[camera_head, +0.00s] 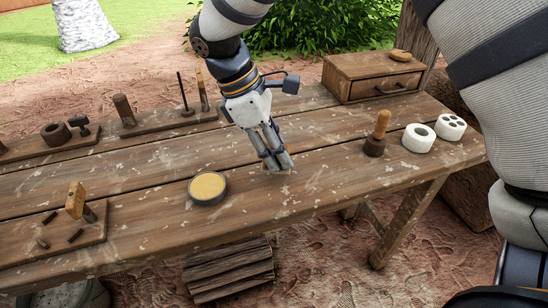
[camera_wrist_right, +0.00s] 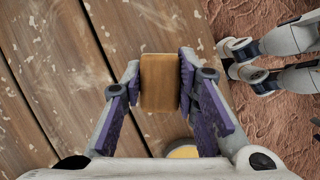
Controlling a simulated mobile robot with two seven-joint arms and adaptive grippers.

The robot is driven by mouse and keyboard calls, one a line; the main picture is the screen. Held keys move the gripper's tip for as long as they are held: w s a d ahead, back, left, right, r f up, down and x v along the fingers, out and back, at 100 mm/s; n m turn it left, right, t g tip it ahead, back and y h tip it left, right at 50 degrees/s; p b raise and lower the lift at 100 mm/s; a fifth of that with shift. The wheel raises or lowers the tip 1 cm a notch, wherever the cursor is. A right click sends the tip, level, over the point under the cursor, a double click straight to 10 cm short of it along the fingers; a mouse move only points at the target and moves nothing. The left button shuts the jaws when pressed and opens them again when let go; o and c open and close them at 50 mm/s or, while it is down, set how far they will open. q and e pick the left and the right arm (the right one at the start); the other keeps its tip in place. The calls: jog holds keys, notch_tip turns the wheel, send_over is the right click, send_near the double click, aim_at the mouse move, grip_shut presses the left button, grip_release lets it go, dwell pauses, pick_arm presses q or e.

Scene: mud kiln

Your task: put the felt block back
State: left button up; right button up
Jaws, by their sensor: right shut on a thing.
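My right gripper (camera_head: 275,160) reaches down from the top middle in the head view, low over the table's middle. In the right wrist view my right gripper (camera_wrist_right: 160,90) is shut on a plain tan-brown block, which I take for the felt block (camera_wrist_right: 160,82). The block sits upright between the purple pads, with wooden planks below it. In the head view the fingers hide most of the block, and I cannot tell whether it touches the table.
A round tin with a yellow top (camera_head: 208,188) stands left of the gripper. A board with small tools (camera_head: 65,240) lies at the front left. Tool racks (camera_head: 160,122) line the back. A drawer box (camera_head: 372,78), a wood-handled tool (camera_head: 377,135) and white rings (camera_head: 418,138) are right.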

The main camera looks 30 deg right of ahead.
pick_arm(q)
jog(key=shift+s+f, duration=0.15)
pick_arm(e)
notch_tip(320, 180, down, 3)
jog(key=shift+w+d+f, duration=0.1)
jog(key=shift+d+f, duration=0.05)
jog(key=shift+f, duration=0.15)
jog(key=o, duration=1)
jog(key=shift+o, duration=0.2)
pick_arm(q)
jog(key=shift+s+f+b, duration=0.3)
jog(key=shift+f, duration=0.05)
pick_arm(e)
jog(key=v, duration=1.2)
jog(key=shift+r, duration=0.2)
